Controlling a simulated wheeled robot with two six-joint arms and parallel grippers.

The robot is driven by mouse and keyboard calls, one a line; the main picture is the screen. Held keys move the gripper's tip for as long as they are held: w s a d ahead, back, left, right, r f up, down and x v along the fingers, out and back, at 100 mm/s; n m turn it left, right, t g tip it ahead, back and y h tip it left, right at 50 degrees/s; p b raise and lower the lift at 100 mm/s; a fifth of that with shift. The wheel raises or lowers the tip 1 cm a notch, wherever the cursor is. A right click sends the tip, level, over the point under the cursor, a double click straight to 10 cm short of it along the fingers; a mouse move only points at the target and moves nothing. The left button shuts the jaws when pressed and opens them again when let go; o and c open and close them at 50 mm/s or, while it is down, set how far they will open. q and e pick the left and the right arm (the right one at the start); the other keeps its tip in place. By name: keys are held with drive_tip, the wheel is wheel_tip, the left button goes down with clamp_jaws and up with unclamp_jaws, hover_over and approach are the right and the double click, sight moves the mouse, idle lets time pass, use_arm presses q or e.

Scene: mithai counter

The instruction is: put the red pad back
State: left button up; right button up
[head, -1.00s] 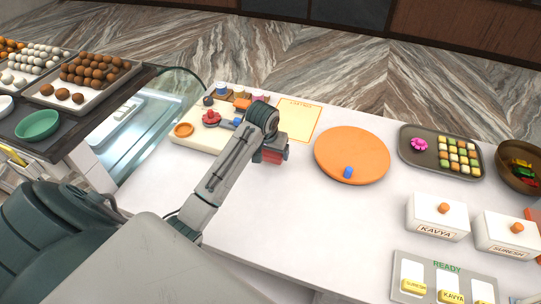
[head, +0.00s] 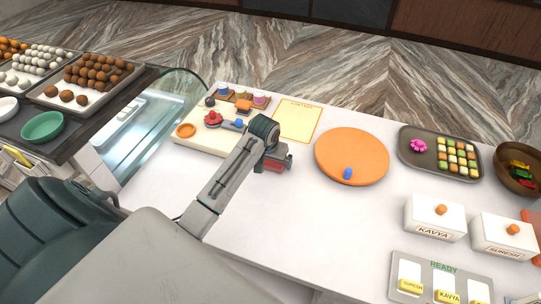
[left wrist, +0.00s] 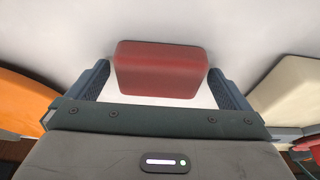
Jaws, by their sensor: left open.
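The red pad (left wrist: 160,70) is a block with rounded edges on the white counter, in the left wrist view. My left gripper (left wrist: 158,84) is open around it, one finger on each side. The fingers are very close to its sides; I cannot tell whether they touch it. In the head view the left gripper (head: 279,159) is low over the counter, right of the cream board, and hides most of the pad, whose red (head: 273,167) shows below the jaws. My right gripper is not in view.
The cream board (head: 195,143) holds a red flower-shaped piece (head: 213,118) and an orange ring (head: 186,130). Behind it stands a stamp rack (head: 240,98). A yellow sheet (head: 297,121) and an orange disc (head: 352,150) lie nearby.

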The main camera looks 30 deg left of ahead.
use_arm(q)
drive_tip(key=shift+r, duration=0.4)
drive_tip(key=b+v, duration=0.3)
drive_tip(key=v, duration=0.8)
drive_tip(key=shift+s, duration=0.1)
